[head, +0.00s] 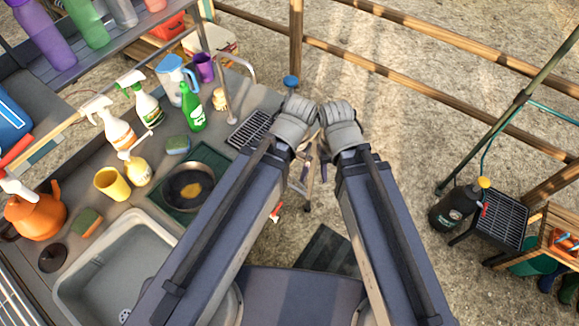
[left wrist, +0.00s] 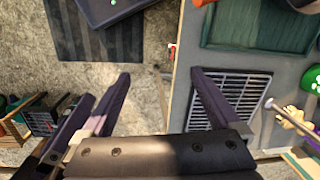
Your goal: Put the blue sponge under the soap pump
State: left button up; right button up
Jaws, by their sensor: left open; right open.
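The blue sponge (head: 178,145) lies on the grey counter in the head view, beside the green tray. The soap pump (head: 137,168) is a yellow bottle with a pale pump head, standing on the counter to the left of and nearer than the sponge. My left gripper (left wrist: 160,78) is open and empty in the left wrist view, over the counter's edge by a drain grate. My right gripper (head: 313,172) hangs open off the counter, mostly hidden behind my wrists in the head view. Both grippers are well right of the sponge and the pump.
A black pan (head: 188,187) sits on the green tray. A yellow cup (head: 112,184), a green-and-orange sponge (head: 88,222), an orange kettle (head: 36,215), spray bottles (head: 113,125) and a green bottle (head: 192,107) crowd the counter around the sink (head: 120,262).

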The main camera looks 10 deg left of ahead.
pick_arm(q)
jog(key=shift+s+d, duration=0.1)
jog(key=shift+c, duration=0.4)
